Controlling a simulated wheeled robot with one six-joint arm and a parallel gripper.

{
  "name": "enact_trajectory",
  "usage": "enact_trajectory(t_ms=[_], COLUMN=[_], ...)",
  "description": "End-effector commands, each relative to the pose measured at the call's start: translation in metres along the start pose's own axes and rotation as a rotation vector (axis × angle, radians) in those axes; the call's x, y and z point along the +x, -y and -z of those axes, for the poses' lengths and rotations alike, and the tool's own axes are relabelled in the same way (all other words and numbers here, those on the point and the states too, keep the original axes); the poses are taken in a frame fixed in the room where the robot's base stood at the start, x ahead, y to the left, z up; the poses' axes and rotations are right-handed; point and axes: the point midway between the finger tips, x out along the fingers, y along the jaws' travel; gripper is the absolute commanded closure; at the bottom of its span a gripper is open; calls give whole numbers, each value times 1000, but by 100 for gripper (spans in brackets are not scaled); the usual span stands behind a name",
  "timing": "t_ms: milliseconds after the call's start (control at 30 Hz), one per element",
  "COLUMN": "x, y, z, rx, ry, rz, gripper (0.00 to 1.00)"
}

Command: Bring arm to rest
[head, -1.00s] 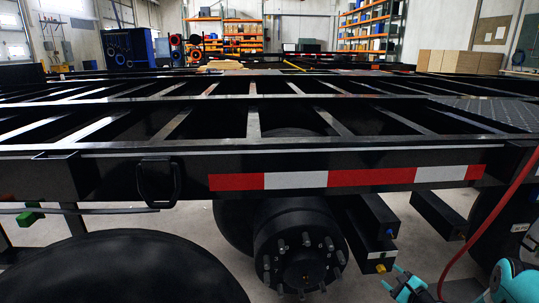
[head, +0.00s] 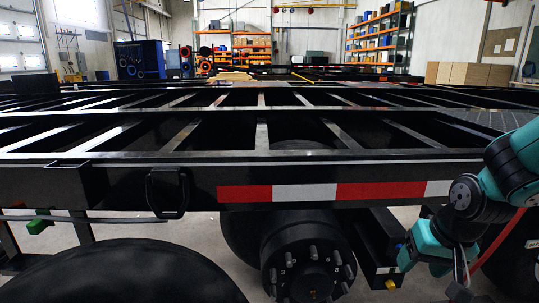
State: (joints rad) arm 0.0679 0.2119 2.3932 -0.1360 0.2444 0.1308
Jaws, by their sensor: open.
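My teal and black arm (head: 490,190) reaches in from the right edge of the head view, bent in front of the trailer's side. My gripper (head: 425,250) is at its lower end, below the red and white strip (head: 380,191) and just right of the dark bracket under the frame. It is open, and I see nothing held in it. Its fingertips are hard to make out against the dark parts behind. A red hose (head: 497,240) runs down behind the arm; its lower end is hidden.
The black trailer frame (head: 110,190) with open crossbars fills the middle. A wheel hub (head: 308,262) with studs is below, left of my gripper. A blue fitting (head: 398,246) and a yellow fitting (head: 390,284) sit on the bracket close to my gripper. Shelves (head: 380,37) stand far behind.

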Motion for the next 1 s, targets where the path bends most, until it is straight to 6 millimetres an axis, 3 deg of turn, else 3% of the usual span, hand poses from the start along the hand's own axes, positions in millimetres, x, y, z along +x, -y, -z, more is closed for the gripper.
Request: enact_trajectory(t_ms=[200, 267, 400, 633, 700, 867, 1000], x=[-46, -54, -81, -138, -162, -201, -243], y=[-14, 18, 71, 130, 131, 137, 144], z=[-69, -74, -104, -173, -159, -147, -135], rx=[-178, -245, -405, -735, -708, -704, -703], ry=[60, 77, 131, 233, 234, 233, 232], rz=[-121, -32, 122, 329, 317, 317, 316], gripper=[43, 43, 43, 43, 43, 43, 43])
